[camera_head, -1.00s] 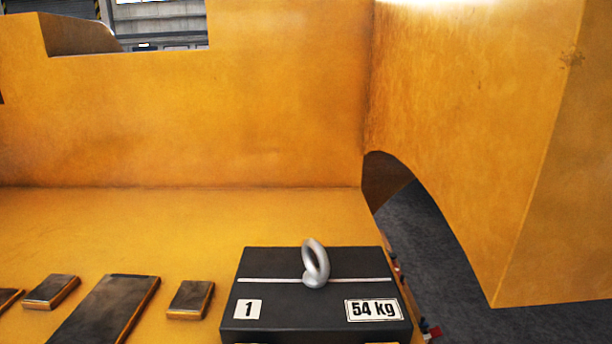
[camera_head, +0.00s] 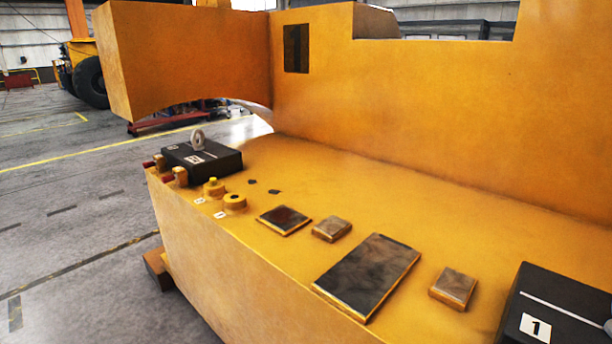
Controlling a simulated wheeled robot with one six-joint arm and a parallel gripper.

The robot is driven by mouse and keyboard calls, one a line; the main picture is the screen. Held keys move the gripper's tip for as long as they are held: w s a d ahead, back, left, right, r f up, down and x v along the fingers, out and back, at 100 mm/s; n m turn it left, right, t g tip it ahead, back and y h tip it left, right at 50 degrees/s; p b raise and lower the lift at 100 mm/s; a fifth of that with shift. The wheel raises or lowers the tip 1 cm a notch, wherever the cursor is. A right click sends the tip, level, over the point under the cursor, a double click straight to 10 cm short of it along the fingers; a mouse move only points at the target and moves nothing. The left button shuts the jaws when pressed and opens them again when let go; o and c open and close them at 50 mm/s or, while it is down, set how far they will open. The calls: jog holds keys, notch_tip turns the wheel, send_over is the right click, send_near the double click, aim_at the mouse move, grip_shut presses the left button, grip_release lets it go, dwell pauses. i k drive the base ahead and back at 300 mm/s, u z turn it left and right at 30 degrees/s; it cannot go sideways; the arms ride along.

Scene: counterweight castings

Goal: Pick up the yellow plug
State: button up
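A small yellow plug (camera_head: 213,187) stands upright on the yellow casting ledge (camera_head: 300,160), left of centre. It appears seated on a round yellow base, though the detail is too small to be sure. Just right of it is a round yellow boss (camera_head: 235,202) with a dark opening on top.
A black block (camera_head: 203,160) with a lifting eye stands behind the plug, beside red-tipped fittings (camera_head: 167,178). Several dark-topped plates, including a large one (camera_head: 368,277), lie along the ledge. Another black block (camera_head: 560,310), marked 1, is at lower right. Grey floor (camera_head: 70,240) lies open at left.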

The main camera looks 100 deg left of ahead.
aim_at(213, 182)
jog(key=u, duration=4.55)
jog(key=k, duration=1.3)
jog(key=u, duration=0.7)
jog(key=i, duration=2.8)
jog(key=z, duration=0.55)
jog(key=i, duration=1.25)
jog(key=z, duration=0.75)
